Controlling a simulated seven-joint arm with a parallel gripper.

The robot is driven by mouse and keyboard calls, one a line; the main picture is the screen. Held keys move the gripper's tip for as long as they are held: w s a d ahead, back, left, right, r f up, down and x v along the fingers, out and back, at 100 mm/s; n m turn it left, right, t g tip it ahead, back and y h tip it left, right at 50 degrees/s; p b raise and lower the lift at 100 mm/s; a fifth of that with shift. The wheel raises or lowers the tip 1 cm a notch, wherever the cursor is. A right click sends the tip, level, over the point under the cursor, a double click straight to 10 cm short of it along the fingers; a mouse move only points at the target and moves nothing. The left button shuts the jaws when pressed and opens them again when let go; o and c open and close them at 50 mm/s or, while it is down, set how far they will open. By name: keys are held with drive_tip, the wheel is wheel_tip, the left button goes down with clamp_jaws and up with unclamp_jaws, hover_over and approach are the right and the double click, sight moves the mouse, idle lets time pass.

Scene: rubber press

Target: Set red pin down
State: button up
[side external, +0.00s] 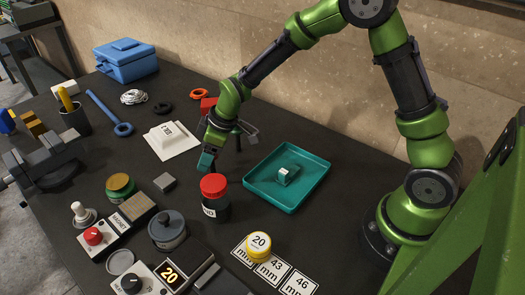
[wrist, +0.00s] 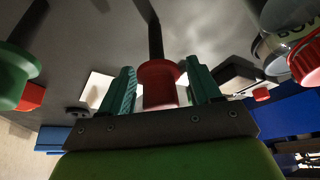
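In the wrist view the red pin (wrist: 160,84), with a flanged red head and a dark shaft, is between the two teal fingers of my gripper (wrist: 161,86). The shaft runs toward the dark table. In the side external view my gripper (side external: 220,154) is low over the table, between the white card and the teal tray, behind the red-lidded jar. The red pin cannot be clearly made out there.
A green flanged piece (wrist: 15,76) is beside my gripper in the wrist view. The red-lidded jar (side external: 214,188) stands close in front. A white card (side external: 160,148) lies at left. Bare table shows between them.

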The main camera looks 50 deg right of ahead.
drive_tip(key=shift+o, duration=0.7)
drive_tip(key=shift+r, duration=0.1)
drive_tip(key=shift+r, duration=0.2)
drive_tip(key=v, duration=1.1)
drive_tip(key=s+d+r+m+t, duration=0.1)
drive_tip(key=s+r+m, duration=0.3)
drive_tip(key=s, duration=0.6)
drive_tip(key=s+d+r+m+t, duration=0.2)
drive_tip(key=s+d+r+m, duration=0.2)
drive_tip(key=s+m, duration=0.3)
drive_tip(key=s, duration=0.3)
drive_tip(key=shift+d+r+h, duration=0.25)
drive_tip(key=shift+r+h, duration=0.1)
drive_tip(key=shift+h, duration=0.05)
